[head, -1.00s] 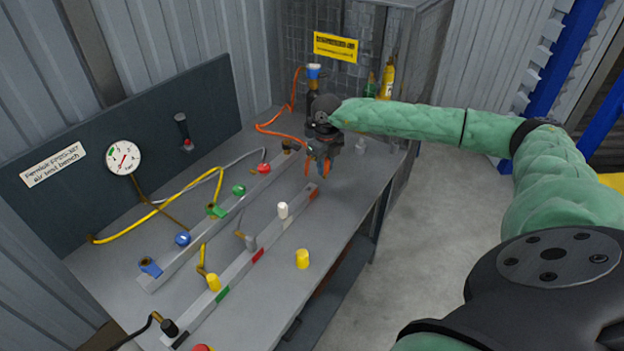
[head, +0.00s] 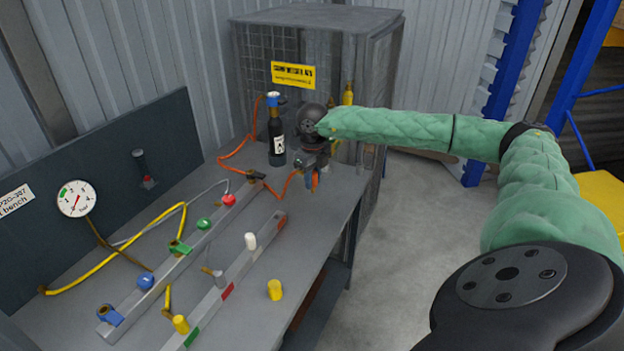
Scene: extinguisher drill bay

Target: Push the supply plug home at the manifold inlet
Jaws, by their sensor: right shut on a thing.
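My right gripper (head: 311,181) is shut on a small orange and blue piece, apparently the supply plug, at the end of the orange hose (head: 232,155). The fingers hide most of it. The gripper is above the right end of the bench. The manifold (head: 190,255) is a grey bar along the bench with blue, green and red knobs. A dark fitting (head: 256,176) at its far end looks like the inlet. The gripper is right of that fitting, with a clear gap between them. My left gripper is not in view.
A dark bottle-shaped unit with a blue top (head: 276,135) stands behind the gripper, near a mesh cage (head: 357,60). A second bar (head: 235,270) lies in front of the manifold. A loose yellow cap (head: 275,289) stands near the bench's front edge. Floor right of the bench is clear.

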